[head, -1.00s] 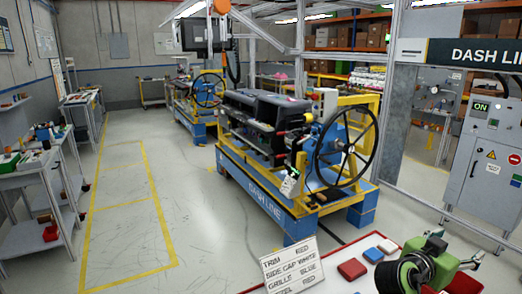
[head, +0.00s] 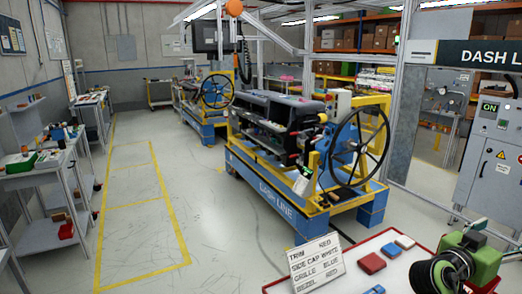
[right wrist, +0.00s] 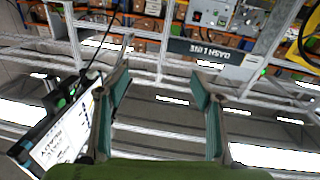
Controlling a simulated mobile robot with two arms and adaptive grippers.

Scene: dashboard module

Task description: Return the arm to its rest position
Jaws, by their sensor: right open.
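Shelves, ceiling lights and an upside-down line sign show behind the fingers. My left arm and left gripper are not in view.
The white tray (head: 357,252) holds red (head: 372,263), blue (head: 391,250) and white (head: 405,242) pieces. A lettered card (head: 316,262) stands at its left. The dashboard stand (head: 290,190) with a black wheel is beyond. A grey cabinet (head: 492,170) is at right. Left floor is clear.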

